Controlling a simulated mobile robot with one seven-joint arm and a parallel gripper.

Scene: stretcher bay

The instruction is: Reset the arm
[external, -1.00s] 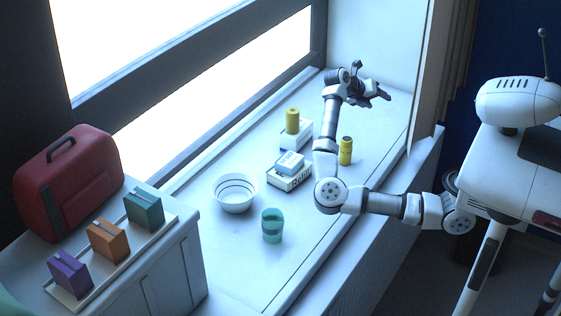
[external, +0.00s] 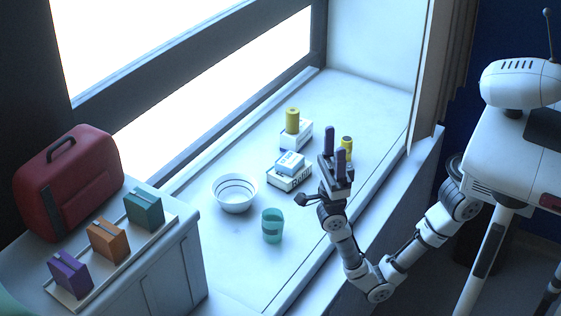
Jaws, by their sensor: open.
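My gripper (external: 333,153) points up at the front edge of the window ledge, at the right of the picture. Its two dark fingers stand apart with nothing between them. My arm bends down below the ledge and back up to my body at the right. A yellow can with a dark top (external: 347,146) stands just behind the fingers, partly hidden by them. I cannot tell whether they touch.
On the ledge (external: 375,100) are a yellow roll (external: 292,120) on a white box (external: 297,135), stacked boxes (external: 289,178), a white bowl (external: 235,195) and a teal cup (external: 272,226). A red case (external: 68,180) and three colored boxes (external: 107,241) stand at the left. The ledge's far right is clear.

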